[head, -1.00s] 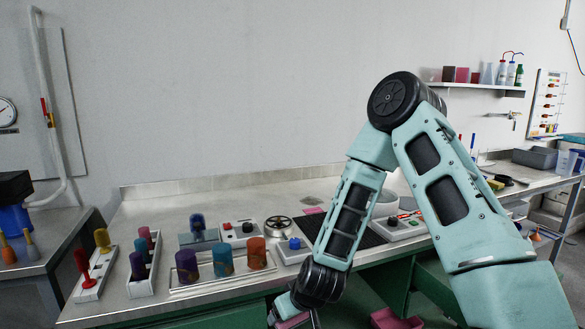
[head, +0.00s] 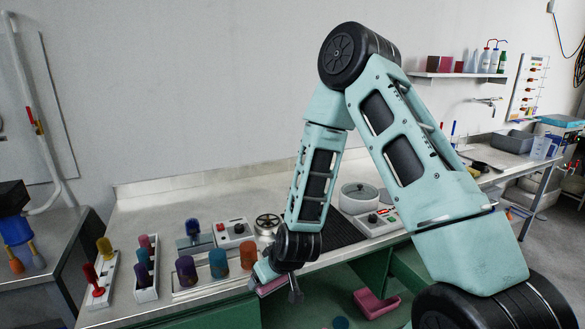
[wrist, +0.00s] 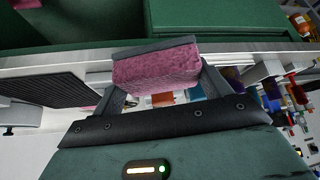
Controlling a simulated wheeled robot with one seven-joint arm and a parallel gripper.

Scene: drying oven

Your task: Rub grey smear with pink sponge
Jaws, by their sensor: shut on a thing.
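A pink sponge (wrist: 157,69) is clamped between the fingers of my gripper in the wrist view. In the head view my gripper (head: 277,288) hangs low at the bench's front edge, just right of the orange-brown jar, with a bit of the pink sponge (head: 271,286) showing. Whether the sponge touches the bench edge, I cannot tell. I cannot make out the grey smear in either current view; my arm covers part of the bench (head: 160,205).
Several coloured jars (head: 218,263) stand in a rack along the front edge. A control box (head: 233,232), a round metal dial (head: 268,224) and a white pot (head: 359,197) stand behind. A pink tray-like thing (head: 375,304) lies below the bench. The bench's back left is clear.

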